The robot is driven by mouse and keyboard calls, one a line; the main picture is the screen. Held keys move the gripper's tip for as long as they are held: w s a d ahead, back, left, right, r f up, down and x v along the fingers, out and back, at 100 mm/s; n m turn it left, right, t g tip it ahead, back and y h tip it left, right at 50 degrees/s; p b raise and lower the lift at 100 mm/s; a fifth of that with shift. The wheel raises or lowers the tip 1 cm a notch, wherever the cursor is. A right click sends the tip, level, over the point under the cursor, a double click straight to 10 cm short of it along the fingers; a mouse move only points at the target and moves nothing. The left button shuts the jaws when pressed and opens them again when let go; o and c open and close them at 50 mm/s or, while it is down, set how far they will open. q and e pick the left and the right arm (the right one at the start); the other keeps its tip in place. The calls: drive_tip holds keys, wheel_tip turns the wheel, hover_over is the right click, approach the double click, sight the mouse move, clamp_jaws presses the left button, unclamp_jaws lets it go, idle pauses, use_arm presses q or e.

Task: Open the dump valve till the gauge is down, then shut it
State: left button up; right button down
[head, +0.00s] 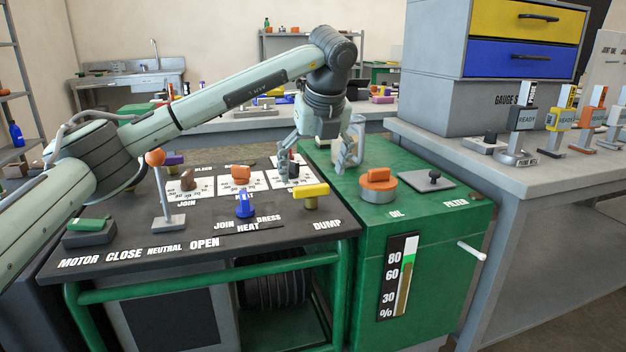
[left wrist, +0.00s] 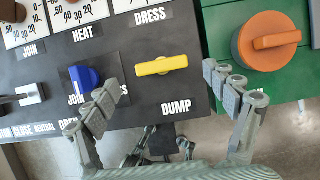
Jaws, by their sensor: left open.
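The dump valve has a yellow bar handle (head: 311,190) above the word DUMP on the dark panel (head: 175,232). In the left wrist view the yellow handle (left wrist: 162,66) lies crosswise, ahead of my fingers. My left gripper (head: 314,165) is open and empty, above and behind the handle in the head view; its spread fingers (left wrist: 164,88) show on either side of the handle, not touching it. A percent gauge (head: 399,278) on the green cabinet has a brown column with a green part near 80. No pressure gauge is plainly readable.
A blue knob (head: 245,205) and an orange-balled lever (head: 160,190) stand left of the handle. Dial knobs sit behind, one orange (head: 241,175).

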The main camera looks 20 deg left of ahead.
sight(311, 186)
use_arm(q)
drive_tip(key=x, duration=0.2)
drive_tip(key=shift+w+a+f, duration=0.1)
drive_tip(key=shift+f, duration=0.2)
drive_tip(key=shift+w+f, duration=0.2)
drive_tip(key=shift+f, duration=0.25)
use_arm(e)
drive_tip(key=shift+w+f, duration=0.2)
drive_tip(key=shift+f, duration=0.15)
use_arm(q)
drive_tip(key=shift+c, duration=0.2)
drive_tip(key=c, duration=1.1)
use_arm(e)
drive_tip(key=shift+r, duration=0.15)
